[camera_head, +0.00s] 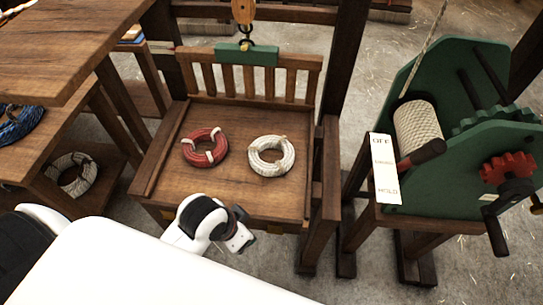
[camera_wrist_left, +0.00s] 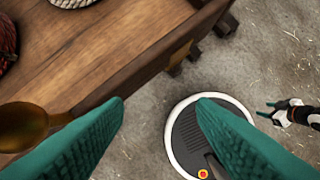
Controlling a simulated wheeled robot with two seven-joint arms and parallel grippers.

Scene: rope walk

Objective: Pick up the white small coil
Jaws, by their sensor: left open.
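The white small coil (camera_head: 271,170) lies flat on the right part of a slatted wooden tray (camera_head: 235,185), with tan ties around it. In the left wrist view only part of the white coil (camera_wrist_left: 72,2) shows at the top edge. My left gripper (camera_wrist_left: 160,105) is open and empty, its teal fingers spread near the tray's front edge, apart from the coil. In the head view the white arm end hides its fingers. My right gripper (camera_wrist_left: 268,109) shows small at the right of the wrist view, its jaws apart, over the floor.
A red coil (camera_head: 190,147) with white ties lies left of the white coil. A hook with a green bar (camera_head: 245,53) hangs over the tray's back rail. A green winch (camera_head: 440,150) stands at right. A wooden table (camera_head: 70,45) and another pale coil (camera_head: 75,188) are at left.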

